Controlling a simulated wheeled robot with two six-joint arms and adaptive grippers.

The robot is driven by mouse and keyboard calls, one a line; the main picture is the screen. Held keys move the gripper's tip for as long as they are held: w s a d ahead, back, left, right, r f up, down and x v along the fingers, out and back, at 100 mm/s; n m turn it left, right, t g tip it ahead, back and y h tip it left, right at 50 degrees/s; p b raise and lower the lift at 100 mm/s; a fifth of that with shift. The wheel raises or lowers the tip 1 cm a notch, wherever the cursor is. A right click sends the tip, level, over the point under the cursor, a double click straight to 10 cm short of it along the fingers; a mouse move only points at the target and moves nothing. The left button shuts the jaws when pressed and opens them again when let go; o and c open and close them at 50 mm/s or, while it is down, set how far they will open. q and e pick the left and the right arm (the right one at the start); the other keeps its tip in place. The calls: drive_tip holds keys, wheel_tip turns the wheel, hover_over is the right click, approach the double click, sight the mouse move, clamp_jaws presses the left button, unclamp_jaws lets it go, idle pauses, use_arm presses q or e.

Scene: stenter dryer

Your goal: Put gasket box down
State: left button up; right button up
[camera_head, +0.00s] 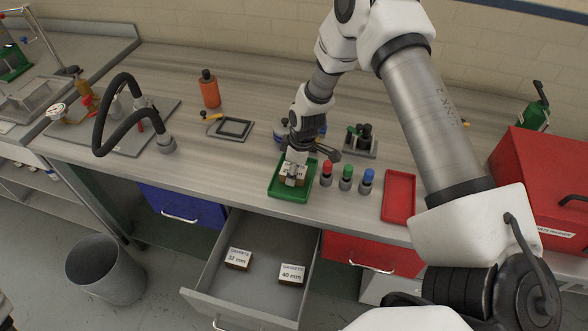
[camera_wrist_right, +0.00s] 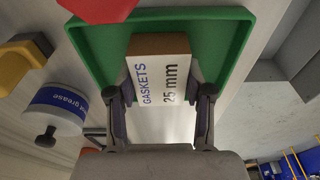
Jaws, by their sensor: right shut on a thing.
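My right gripper (camera_head: 291,171) is shut on a small white and brown gasket box (camera_head: 298,174), at the green tray (camera_head: 290,196) on the workbench. In the right wrist view the box (camera_wrist_right: 162,90) reads "GASKETS 25 mm" and sits between both fingers. The green tray (camera_wrist_right: 237,62) frames the box there. I cannot tell whether the box touches the tray floor. My left gripper is not in view.
An open drawer (camera_head: 257,246) below holds a 32 mm gasket box (camera_head: 238,259) and a 40 mm one (camera_head: 291,274). Red, green and blue-capped bottles (camera_head: 346,181) stand right of the green tray, then a red tray (camera_head: 398,197). A grease tub (camera_wrist_right: 57,108) is close by.

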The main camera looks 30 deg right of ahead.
sight(300, 171)
drive_tip(key=shift+f, duration=0.2)
drive_tip(key=o, duration=1.1)
drive_tip(key=shift+r, duration=0.1)
drive_tip(key=shift+o, duration=0.3)
drive_tip(key=shift+r, duration=0.1)
drive_tip(key=shift+r, duration=0.25)
wheel_tip(300, 171, up, 12)
drive_tip(key=s+d+b, duration=0.1)
drive_tip(key=shift+s+f+b, duration=0.2)
drive_tip(key=shift+f+b, duration=0.05)
drive_tip(key=shift+b, duration=0.15)
